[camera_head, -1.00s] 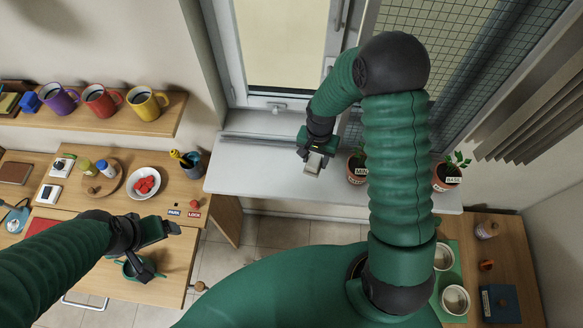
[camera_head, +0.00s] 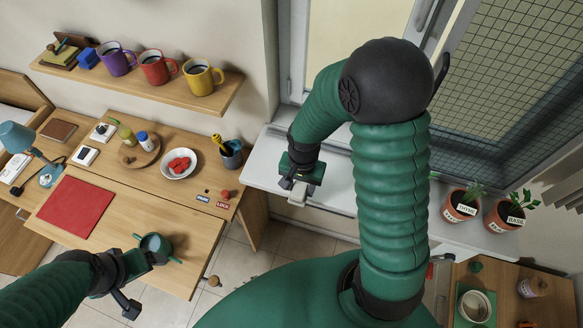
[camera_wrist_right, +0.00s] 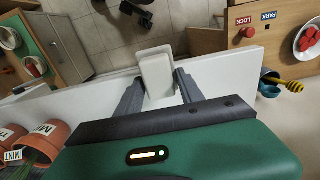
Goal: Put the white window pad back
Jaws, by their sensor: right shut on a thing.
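The white window pad (camera_wrist_right: 157,76) is a small pale block between the fingers of my right gripper (camera_wrist_right: 158,92) in the right wrist view. In the head view the pad (camera_head: 297,197) shows just below the dark fingers of my right gripper (camera_head: 296,184), at the front part of the white window sill (camera_head: 262,163). Whether the pad touches the sill is unclear. My left gripper (camera_head: 133,284) is open and empty over the front of the wooden desk, with one finger close to a teal cup (camera_head: 155,246).
A shelf (camera_head: 220,97) holds several mugs. My right arm hides the sill's middle.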

